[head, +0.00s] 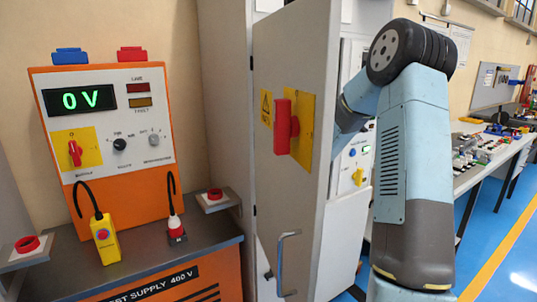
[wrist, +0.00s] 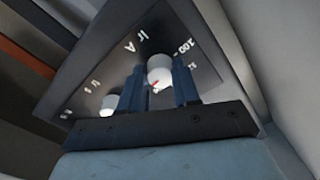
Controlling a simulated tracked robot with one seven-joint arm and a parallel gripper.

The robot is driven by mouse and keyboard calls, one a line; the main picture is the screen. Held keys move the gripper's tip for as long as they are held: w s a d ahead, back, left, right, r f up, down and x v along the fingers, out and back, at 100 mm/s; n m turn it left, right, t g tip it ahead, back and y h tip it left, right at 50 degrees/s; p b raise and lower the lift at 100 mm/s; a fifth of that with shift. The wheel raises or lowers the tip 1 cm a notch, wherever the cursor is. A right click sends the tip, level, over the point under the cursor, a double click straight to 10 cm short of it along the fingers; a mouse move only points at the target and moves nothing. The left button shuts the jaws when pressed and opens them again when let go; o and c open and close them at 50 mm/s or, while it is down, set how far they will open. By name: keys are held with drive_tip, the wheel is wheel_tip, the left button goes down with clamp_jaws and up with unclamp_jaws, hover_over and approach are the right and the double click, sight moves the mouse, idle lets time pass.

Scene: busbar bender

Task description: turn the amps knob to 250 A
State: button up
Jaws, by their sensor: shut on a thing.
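In the wrist view, the white amps knob (wrist: 160,66) sits on a dark grey panel (wrist: 95,65) with white lettering that seems to read "Ir A". A "100" mark lies to the knob's right. In the head view my arm reaches behind the open grey cabinet door (head: 290,60), which hides my gripper and the knob.
A second, smaller white knob (wrist: 108,103) is left of my fingers on the same panel. The door carries a red handle (head: 283,127) on a yellow plate. An orange test supply (head: 110,190) showing "0 V" stands at left. A workbench (head: 480,170) is at right.

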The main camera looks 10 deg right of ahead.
drive_tip(key=shift+a+f+m, duration=0.1)
drive_tip(key=shift+f+m, duration=0.05)
drive_tip(key=shift+m, duration=0.25)
drive_tip(key=o, duration=1.1)
drive_tip(key=shift+c, duration=0.2)
drive_tip(key=shift+s, duration=0.1)
drive_tip(key=v, duration=1.3)
drive_tip(key=shift+s, duration=0.25)
